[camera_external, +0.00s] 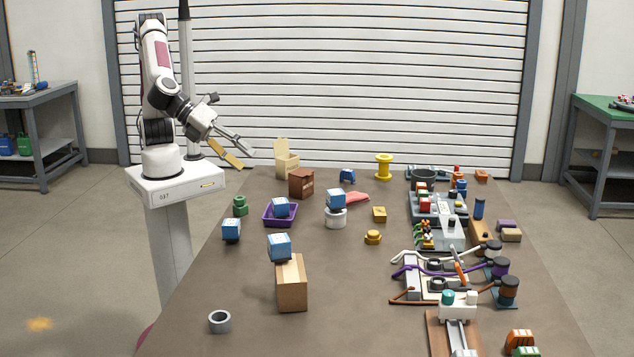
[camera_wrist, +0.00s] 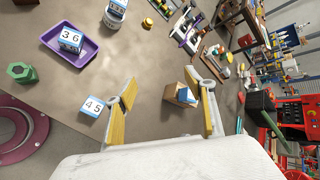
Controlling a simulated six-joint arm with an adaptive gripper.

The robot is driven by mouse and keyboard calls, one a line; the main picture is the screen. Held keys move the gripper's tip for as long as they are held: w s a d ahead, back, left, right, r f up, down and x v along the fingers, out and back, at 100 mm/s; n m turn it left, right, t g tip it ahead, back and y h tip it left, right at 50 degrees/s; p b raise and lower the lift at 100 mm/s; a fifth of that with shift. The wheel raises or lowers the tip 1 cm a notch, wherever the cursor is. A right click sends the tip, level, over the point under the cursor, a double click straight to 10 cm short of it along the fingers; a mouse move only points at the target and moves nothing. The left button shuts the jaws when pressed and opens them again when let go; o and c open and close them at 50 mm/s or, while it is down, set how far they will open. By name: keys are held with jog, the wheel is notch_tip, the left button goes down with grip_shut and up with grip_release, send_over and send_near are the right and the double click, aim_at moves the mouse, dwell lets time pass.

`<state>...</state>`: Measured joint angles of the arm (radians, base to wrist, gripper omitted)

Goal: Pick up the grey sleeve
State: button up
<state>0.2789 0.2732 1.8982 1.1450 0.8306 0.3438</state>
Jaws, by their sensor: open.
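The grey sleeve (camera_external: 220,321) is a short hollow ring standing on the near left part of the brown table in the external view, with its open end up. I cannot make it out in the wrist view. My gripper (camera_external: 247,159) is raised beyond the far left of the table, well away from the sleeve. It is open and empty.
A cardboard box (camera_external: 292,285) with a blue block (camera_external: 279,247) stands behind and right of the sleeve. A purple tray (camera_external: 267,218), a blue block (camera_external: 231,230) and a green part (camera_external: 240,206) lie farther back. Skid fittings (camera_external: 457,306) crowd the right. Table around the sleeve is clear.

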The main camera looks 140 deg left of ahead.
jog(key=w+d+f+m+t, duration=0.2)
jog(key=w+d+f+m, duration=0.35)
jog(key=w, duration=0.35)
jog(key=m+t+h, duration=0.4)
jog(key=m, duration=0.8)
send_near(213, 313)
jog(key=x, duration=0.3)
jog(key=shift+w+a+f, duration=0.15)
jog(key=shift+w+f, duration=0.05)
jog(key=shift+w, duration=0.1)
jog(key=shift+x, duration=1.35)
jog(key=shift+x, duration=2.55)
jog(key=shift+r, duration=0.1)
